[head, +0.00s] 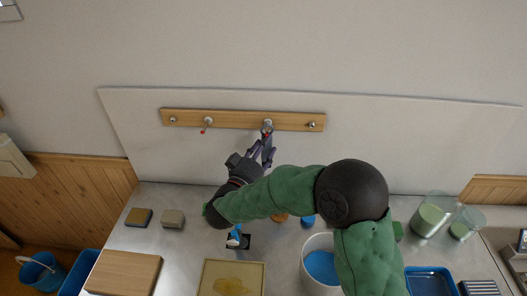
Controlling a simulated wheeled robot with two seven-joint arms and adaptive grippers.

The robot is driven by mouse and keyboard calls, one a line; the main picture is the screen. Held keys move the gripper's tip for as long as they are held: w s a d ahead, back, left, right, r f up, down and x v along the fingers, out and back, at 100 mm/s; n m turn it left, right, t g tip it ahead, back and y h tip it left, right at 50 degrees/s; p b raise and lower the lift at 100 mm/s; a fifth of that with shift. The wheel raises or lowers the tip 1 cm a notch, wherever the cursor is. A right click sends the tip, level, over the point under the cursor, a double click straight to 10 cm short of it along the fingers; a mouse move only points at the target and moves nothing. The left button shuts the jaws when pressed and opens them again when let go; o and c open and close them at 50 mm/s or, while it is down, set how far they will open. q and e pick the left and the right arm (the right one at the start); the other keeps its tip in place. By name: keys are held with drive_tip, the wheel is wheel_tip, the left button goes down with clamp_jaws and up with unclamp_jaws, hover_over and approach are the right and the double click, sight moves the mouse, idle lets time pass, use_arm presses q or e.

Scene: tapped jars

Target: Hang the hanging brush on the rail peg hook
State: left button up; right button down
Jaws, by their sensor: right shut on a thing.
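The wooden rail (240,119) is fixed on a white back panel and carries several pegs. My right gripper (266,139) is raised in front of the rail, its fingertips just below and at the right-middle peg (267,122). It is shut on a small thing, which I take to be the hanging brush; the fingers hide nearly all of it. I cannot tell whether it touches the peg. A small red-tipped item (205,130) hangs at the left-middle peg (209,120). My left gripper is not in view.
On the counter are a wooden board (124,272), a framed tray (231,262), a white tub with blue contents (306,268), small blocks (173,218), and glass jars (428,218) at right. A blue-and-white item (236,238) stands below my right arm.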

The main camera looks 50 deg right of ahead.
drive_tip(key=shift+w+d+f, duration=0.35)
drive_tip(key=shift+d+f, duration=0.05)
drive_tip(key=shift+d, duration=0.05)
idle(0.5)
drive_tip(key=c, duration=0.6)
unclamp_jaws()
drive_tip(key=shift+o, duration=0.2)
drive_tip(key=o, duration=0.6)
drive_tip(key=shift+d, duration=0.1)
drive_tip(key=shift+c, duration=0.2)
